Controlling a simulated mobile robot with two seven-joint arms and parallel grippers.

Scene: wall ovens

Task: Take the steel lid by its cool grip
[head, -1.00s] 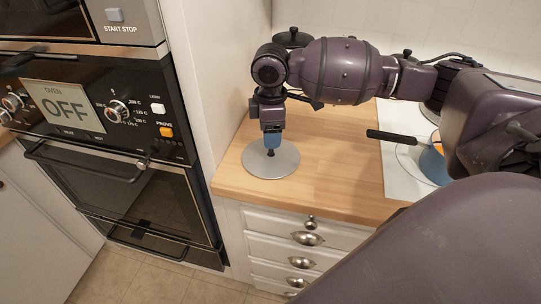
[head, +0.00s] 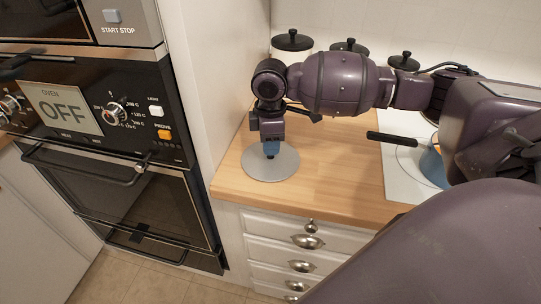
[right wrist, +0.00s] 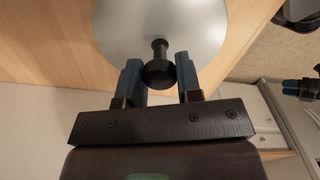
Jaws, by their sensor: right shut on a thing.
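The steel lid (head: 287,165) is a flat grey disc lying on the wooden counter near its left end. In the right wrist view the lid (right wrist: 195,25) has a black knob grip (right wrist: 160,72) standing from its middle. My right gripper (head: 271,153) points down over the lid's centre, and its blue fingers hide the grip in the head view. In the right wrist view the fingers of my right gripper (right wrist: 158,65) stand on either side of the knob, shut on it.
The wall oven (head: 125,120), its panel reading OFF, stands left of the counter (head: 330,185). A pan with a black handle (head: 391,138) sits on the white hob at right. Several black-lidded canisters (head: 292,42) stand at the back. Drawers (head: 305,240) are below.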

